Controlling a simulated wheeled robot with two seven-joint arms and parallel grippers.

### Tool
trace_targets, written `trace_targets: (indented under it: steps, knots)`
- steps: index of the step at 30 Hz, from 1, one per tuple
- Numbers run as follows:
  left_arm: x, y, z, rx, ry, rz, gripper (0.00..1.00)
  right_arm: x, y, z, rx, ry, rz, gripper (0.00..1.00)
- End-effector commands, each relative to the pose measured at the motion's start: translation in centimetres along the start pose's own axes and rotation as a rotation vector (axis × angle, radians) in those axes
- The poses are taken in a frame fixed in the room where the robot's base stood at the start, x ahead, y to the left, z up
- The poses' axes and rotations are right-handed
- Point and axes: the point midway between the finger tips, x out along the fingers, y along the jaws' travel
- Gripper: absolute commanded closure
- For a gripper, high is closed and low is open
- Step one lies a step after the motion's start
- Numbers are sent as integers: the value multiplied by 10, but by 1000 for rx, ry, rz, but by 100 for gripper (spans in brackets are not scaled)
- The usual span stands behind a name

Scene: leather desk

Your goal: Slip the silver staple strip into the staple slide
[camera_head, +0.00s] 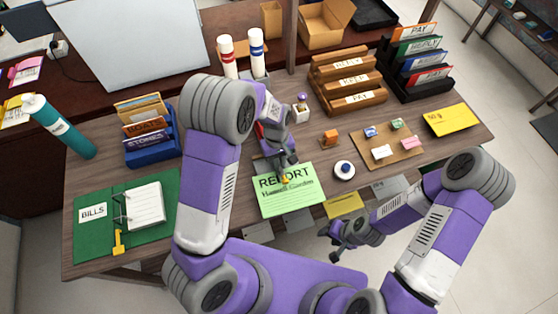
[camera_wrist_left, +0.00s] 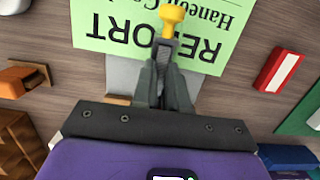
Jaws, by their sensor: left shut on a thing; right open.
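My left gripper (camera_head: 284,168) is above the upper part of the green REPORT sheet (camera_head: 290,200). In the left wrist view its fingers (camera_wrist_left: 166,70) are shut on a narrow piece with a yellow knobbed end (camera_wrist_left: 172,16), which overlaps the sheet in view. I cannot tell whether it touches the sheet. A red block with a white inset (camera_wrist_left: 279,71) lies apart from the fingers in that view. I cannot make out the silver staple strip or the staple slide for sure. My right gripper (camera_head: 340,240) is open and empty off the desk's front edge.
A white round-topped object (camera_head: 344,170) and an orange block (camera_head: 330,137) stand right of the sheet. A cork board with small blocks (camera_head: 397,158) is further right. The green binder (camera_head: 85,225) lies left; the blue sorter (camera_head: 155,150) is behind it.

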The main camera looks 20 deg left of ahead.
Motion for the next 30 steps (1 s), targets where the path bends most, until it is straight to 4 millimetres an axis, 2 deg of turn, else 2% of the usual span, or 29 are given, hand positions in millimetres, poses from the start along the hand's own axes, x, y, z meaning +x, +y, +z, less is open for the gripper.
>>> trace_targets:
  steps: [10,11,16,30]
  knots:
    - [2,0,0,0,0,0,100,1,0,0,0,0,0,50]
    - [2,0,0,0,-1,0,83,1,0,0,0,0,0,50]
    - [2,0,0,0,-1,-1,58,1,0,0,0,0,0,50]
    - [2,0,0,0,0,0,58,1,0,0,0,0,0,50]
